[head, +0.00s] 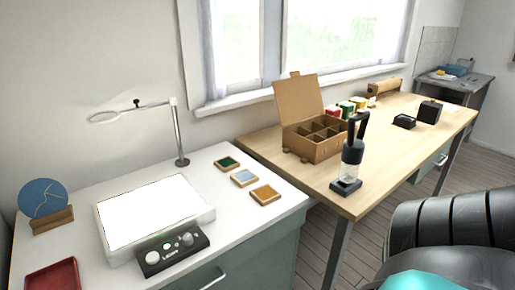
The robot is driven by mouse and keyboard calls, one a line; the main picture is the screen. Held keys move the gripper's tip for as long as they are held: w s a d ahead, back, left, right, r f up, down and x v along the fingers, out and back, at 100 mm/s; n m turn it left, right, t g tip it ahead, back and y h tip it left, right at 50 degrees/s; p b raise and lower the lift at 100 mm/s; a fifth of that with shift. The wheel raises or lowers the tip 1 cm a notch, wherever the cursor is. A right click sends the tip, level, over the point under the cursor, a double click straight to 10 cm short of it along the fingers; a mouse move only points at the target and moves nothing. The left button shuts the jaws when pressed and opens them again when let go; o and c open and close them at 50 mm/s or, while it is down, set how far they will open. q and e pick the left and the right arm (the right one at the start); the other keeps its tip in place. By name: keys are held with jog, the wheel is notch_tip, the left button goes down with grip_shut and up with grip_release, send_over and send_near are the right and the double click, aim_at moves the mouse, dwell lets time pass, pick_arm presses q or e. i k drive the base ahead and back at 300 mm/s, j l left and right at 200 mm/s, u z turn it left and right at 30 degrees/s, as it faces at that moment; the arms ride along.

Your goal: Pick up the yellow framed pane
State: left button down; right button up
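Three small square panes in wooden frames lie flat in a diagonal row near the right edge of the white worktop. The nearest has a yellow-amber face, the yellow framed pane (265,194). The pale blue framed pane (243,177) lies just behind it, and the green framed pane (227,162) is farthest back. They lie apart from each other, and nothing covers the yellow one. Neither of my grippers can be made out in the head view.
A lit light panel (150,209) with a knobbed control box (171,250) sits left of the panes. A lamp post (180,135) stands behind. A cardboard box (330,149) and a black-and-glass device (352,155) stand on the wooden table. A large black ribbed shape (455,225) fills the lower right.

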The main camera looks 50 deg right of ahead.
aim_at(265, 194)
jog(key=z, duration=1.65)
jog(key=i+l, duration=0.1)
jog(key=l, duration=0.35)
jog(key=i+l, duration=0.1)
jog(key=l, duration=0.3)
jog(key=l+u, duration=0.25)
jog(key=i+l+u, duration=0.1)
jog(key=l+u, duration=0.15)
jog(key=l, duration=0.25)
